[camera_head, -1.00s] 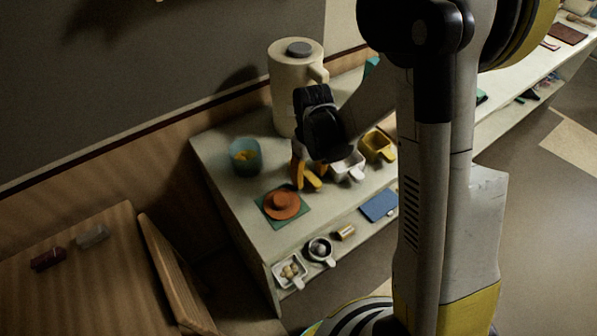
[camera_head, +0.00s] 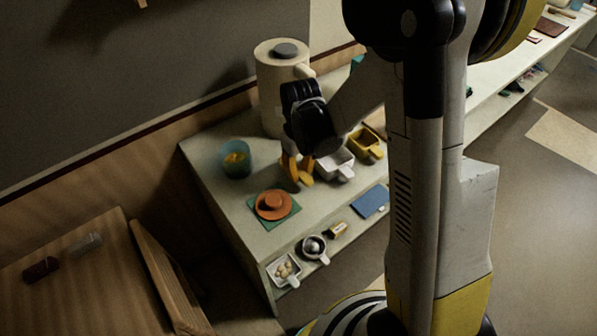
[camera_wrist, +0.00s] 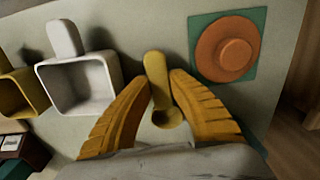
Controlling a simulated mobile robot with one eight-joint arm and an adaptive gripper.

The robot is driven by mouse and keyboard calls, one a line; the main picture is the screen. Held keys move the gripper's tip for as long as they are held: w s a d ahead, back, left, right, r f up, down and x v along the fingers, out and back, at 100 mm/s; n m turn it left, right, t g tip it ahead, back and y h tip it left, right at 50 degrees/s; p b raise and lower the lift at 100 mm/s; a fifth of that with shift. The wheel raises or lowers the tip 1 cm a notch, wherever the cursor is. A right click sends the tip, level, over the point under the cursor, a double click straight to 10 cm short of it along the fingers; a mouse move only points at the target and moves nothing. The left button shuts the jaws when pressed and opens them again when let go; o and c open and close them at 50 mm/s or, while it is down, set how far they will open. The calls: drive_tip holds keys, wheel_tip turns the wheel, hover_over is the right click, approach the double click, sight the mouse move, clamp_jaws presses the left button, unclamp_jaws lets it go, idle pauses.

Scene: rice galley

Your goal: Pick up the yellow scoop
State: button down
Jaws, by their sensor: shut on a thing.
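My gripper (camera_head: 297,172) has orange ridged fingers pointing down over the pale counter. In the wrist view my gripper (camera_wrist: 160,80) is shut on a slim yellow scoop (camera_wrist: 158,72) with a small round bowl, its handle pointing away from the wrist. Whether the scoop is clear of the counter I cannot tell. In the head view it is hidden by the fingers. A boxy yellow scoop (camera_head: 367,145) with a handle also stands on the counter, and it shows at the left edge of the wrist view (camera_wrist: 20,92).
A white boxy scoop (camera_head: 336,166) stands right beside the gripper. An orange round lidded piece (camera_head: 273,205) sits on a green mat (camera_head: 290,219). A blue cup (camera_head: 236,164) and a tall cream urn (camera_head: 270,80) stand behind. A lower shelf holds small dishes (camera_head: 284,272).

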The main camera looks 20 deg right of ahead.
sight(303, 172)
drive_tip(key=r, duration=0.1)
drive_tip(key=r+p, duration=0.1)
drive_tip(key=r, duration=0.1)
drive_tip(key=shift+s+d+r, duration=0.2)
drive_tip(key=shift+d+r, duration=0.05)
drive_tip(key=shift+d, duration=0.05)
drive_tip(key=s+d+r+p, duration=0.4)
drive_tip(key=s+d+r, duration=0.2)
drive_tip(key=s+d, duration=0.1)
drive_tip(key=shift+d, duration=0.65)
drive_tip(key=c, duration=2)
unclamp_jaws()
clamp_jaws()
